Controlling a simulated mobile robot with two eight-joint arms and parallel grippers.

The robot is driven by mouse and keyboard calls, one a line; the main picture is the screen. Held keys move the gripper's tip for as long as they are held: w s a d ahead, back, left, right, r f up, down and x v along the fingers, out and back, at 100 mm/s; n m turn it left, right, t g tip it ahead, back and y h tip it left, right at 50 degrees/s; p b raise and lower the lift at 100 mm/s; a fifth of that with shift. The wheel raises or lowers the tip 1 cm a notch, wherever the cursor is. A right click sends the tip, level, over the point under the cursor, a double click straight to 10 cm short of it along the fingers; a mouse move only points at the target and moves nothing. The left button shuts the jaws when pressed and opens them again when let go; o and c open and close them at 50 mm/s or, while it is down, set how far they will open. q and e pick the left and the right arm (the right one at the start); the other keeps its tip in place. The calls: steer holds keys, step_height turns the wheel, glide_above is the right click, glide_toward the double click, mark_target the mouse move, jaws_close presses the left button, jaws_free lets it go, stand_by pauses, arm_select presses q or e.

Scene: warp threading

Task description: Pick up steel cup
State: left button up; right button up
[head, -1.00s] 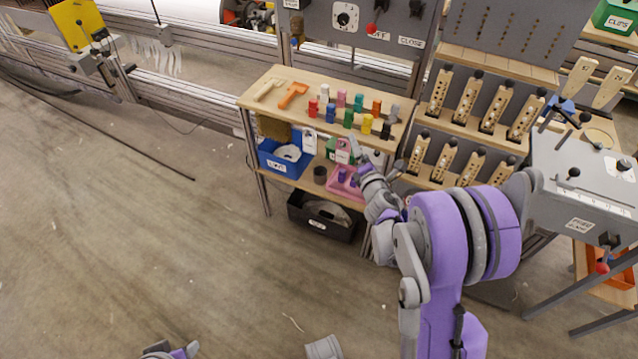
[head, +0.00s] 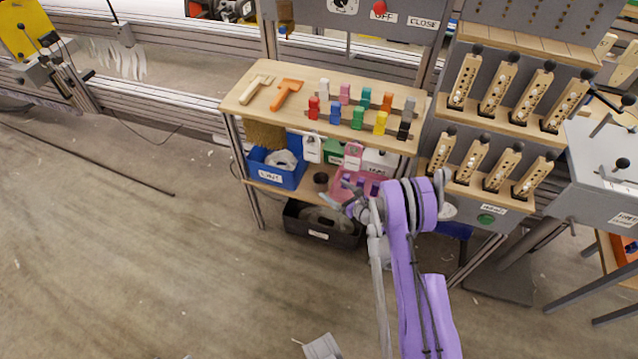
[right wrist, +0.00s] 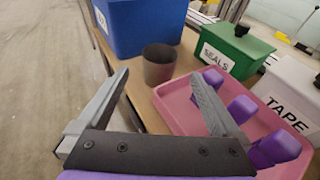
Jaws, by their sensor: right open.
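The steel cup (head: 321,178) is a small dark grey cup on the lower shelf of the wooden stand, between the blue bin and the pink tray. In the right wrist view the cup (right wrist: 159,66) stands upright, its open rim up. My right gripper (right wrist: 160,82) is open and empty. In that view its two fingers point toward the cup, one on each side of it, with the cup beyond the tips. In the head view my right gripper (head: 343,196) is at the front edge of the lower shelf, close to the cup. My left gripper cannot be made out.
A pink tray (right wrist: 178,104) with purple pieces lies right of the cup, near the right finger. A blue bin (right wrist: 147,25) stands behind left, a green SEALS box (right wrist: 236,45) behind right. The upper shelf (head: 245,97) overhangs; a black bin (head: 300,227) sits below.

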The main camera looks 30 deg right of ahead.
mark_target(326, 184)
steer(key=x, duration=0.3)
steer(key=b+x, duration=0.1)
steer(key=x, duration=0.3)
steer(key=shift+s+f, duration=0.1)
steer(key=shift+f, duration=0.1)
steer(key=c, duration=1.4)
steer(key=shift+o, duration=0.2)
steer(key=shift+r, duration=0.2)
